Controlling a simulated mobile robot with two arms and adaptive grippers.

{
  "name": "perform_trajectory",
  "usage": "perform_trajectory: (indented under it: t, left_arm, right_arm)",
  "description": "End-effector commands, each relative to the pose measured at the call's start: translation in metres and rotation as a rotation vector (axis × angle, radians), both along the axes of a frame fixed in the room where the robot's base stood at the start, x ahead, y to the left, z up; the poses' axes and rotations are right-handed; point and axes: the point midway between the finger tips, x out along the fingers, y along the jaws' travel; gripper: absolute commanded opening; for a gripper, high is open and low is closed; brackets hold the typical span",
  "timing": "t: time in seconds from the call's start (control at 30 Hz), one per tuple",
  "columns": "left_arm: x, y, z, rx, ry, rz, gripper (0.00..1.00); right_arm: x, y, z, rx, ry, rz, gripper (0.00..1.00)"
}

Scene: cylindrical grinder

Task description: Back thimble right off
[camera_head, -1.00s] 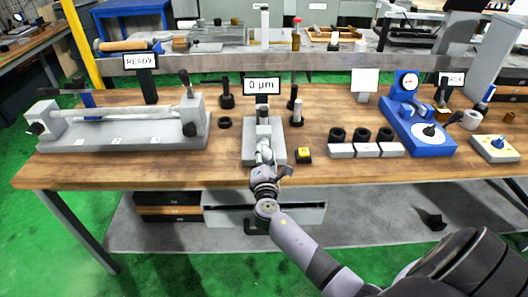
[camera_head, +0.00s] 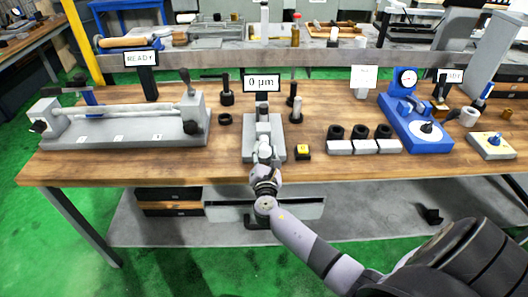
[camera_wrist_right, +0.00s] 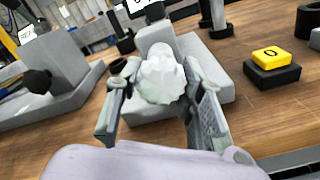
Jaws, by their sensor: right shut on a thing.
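The grey bench gauge (camera_head: 275,131) stands at the front middle of the wooden table, under a display (camera_head: 262,83) reading 0 µm. Its thimble (camera_wrist_right: 163,82) is a pale, ridged round knob at the near end, facing me in the wrist view. My right gripper (camera_head: 264,164) reaches over the table's front edge to the gauge; in the wrist view its fingers (camera_wrist_right: 160,88) lie on either side of the thimble, shut on it. In the head view the gripper mostly hides the thimble. My left gripper is not in view.
A yellow-topped button (camera_head: 303,149) sits just right of the gauge. Black posts (camera_head: 296,110) stand behind it. Grey blocks with black rings (camera_head: 364,146) and a blue dial stand (camera_head: 428,138) are further right. A long grey bench fixture (camera_head: 120,130) is at left.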

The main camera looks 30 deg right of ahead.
Motion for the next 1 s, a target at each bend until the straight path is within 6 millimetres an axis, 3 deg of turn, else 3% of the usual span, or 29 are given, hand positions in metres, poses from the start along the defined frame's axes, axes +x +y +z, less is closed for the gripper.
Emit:
perform_trajectory:
  t: [0.23,0.27,0.57,0.87,1.0]
  left_arm:
    - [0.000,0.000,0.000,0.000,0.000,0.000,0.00]
    - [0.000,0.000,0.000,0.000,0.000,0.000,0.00]
    - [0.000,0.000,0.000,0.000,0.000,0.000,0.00]
    - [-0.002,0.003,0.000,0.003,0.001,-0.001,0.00]
    - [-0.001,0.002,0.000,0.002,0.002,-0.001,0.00]
  right_arm:
    - [0.000,0.001,-0.002,-0.001,0.004,0.002,0.07]
    - [0.000,0.001,-0.002,-0.001,0.004,0.002,0.36]
    - [0.000,0.000,-0.001,0.000,0.001,0.001,0.56]
    - [-0.001,0.001,-0.001,0.000,0.001,0.001,0.56]
    - [-0.011,0.007,-0.002,0.001,0.002,0.000,0.56]
